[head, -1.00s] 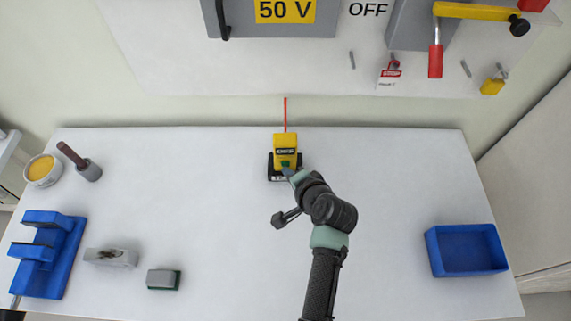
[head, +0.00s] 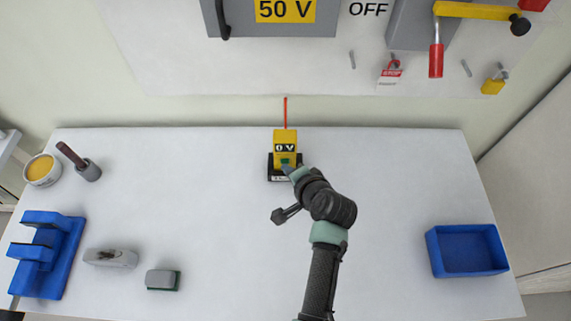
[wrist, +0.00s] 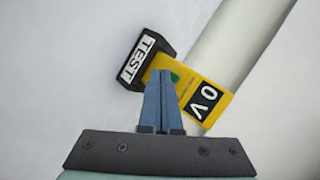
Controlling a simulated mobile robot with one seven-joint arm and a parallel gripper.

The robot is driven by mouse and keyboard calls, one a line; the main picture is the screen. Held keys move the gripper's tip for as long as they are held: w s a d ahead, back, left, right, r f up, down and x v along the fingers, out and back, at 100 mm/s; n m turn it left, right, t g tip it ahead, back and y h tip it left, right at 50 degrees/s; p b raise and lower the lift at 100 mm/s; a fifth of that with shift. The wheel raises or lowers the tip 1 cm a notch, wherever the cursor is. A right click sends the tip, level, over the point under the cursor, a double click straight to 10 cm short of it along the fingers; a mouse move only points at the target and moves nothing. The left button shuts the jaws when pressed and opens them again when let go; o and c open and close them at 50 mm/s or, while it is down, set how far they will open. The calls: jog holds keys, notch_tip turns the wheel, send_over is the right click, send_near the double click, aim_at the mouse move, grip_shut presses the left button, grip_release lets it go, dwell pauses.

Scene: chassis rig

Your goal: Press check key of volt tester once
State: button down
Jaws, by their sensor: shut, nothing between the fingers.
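The volt tester (head: 285,138) is yellow with a red probe (head: 285,112) pointing to the back, and it sits in a black holder (head: 271,172) at the back middle of the table. Its display (head: 285,148) reads "0 V", also in the wrist view (wrist: 207,98). The green check key (head: 285,162) lies below the display; in the wrist view only part of it shows (wrist: 174,77) beside my fingertips. My gripper (head: 288,170) is shut and empty, its tips at or very near the key. I cannot tell whether they touch it. The holder's label reads "TEST" in the wrist view.
A blue bin (head: 468,250) stands at the right and a blue rack (head: 45,255) at the left. A cup of yellow stuff (head: 42,170), a grey block (head: 163,280) and other items lie left. The table around the tester is clear.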

jog(key=shift+s, duration=0.1)
jog(key=shift+s+p, duration=0.65)
jog(key=shift+s, duration=0.35)
jog(key=shift+s+d+p, duration=0.15)
jog(key=shift+s+p, duration=1.05)
jog(key=shift+s, duration=1.3)
